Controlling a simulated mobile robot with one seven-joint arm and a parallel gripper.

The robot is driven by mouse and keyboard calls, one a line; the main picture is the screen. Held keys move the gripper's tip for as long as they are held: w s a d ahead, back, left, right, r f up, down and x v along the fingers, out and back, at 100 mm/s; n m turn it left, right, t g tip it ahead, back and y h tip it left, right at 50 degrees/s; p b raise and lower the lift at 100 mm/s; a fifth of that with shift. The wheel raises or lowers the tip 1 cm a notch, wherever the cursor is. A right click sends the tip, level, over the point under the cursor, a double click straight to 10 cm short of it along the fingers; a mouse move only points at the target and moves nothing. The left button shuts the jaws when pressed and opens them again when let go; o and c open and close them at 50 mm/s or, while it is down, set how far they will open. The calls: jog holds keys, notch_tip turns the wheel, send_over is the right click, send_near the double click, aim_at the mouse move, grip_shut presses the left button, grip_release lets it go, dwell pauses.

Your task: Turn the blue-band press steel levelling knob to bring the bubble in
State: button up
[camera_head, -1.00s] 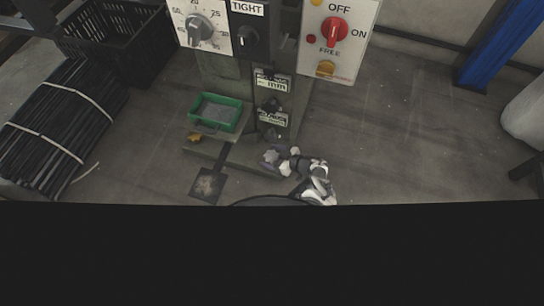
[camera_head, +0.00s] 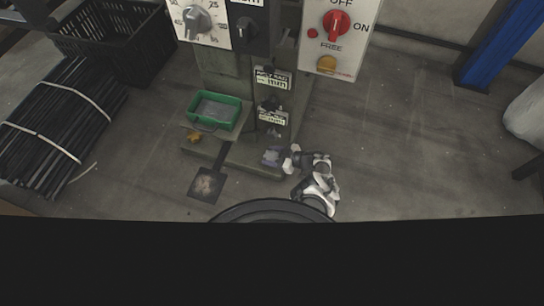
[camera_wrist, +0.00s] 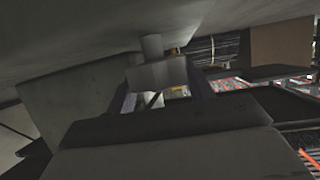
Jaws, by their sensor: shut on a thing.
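The press (camera_head: 221,62) stands ahead of me, a grey-green column on a low base. My gripper (camera_head: 274,157) is low at the front right corner of that base. In the wrist view, a grey steel knob (camera_wrist: 156,73) hangs on a short stem under a pale underside. The dark fingers of my gripper (camera_wrist: 160,88) stand on either side of it, and the gripper is shut on this knob. In the head view the knob is hidden by the gripper. I make out no blue band and no bubble in either view.
A green tray (camera_head: 215,111) sits on the press's left side, above a foot pedal (camera_head: 207,185). Dial and switch panels (camera_head: 337,38) are above. A black crate (camera_head: 117,42) and bundled rods (camera_head: 60,125) lie left.

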jog(key=o, duration=1)
jog(key=p+v, duration=0.4)
jog(key=v, duration=1)
jog(key=shift+r, duration=0.1)
jog(key=shift+a, duration=0.1)
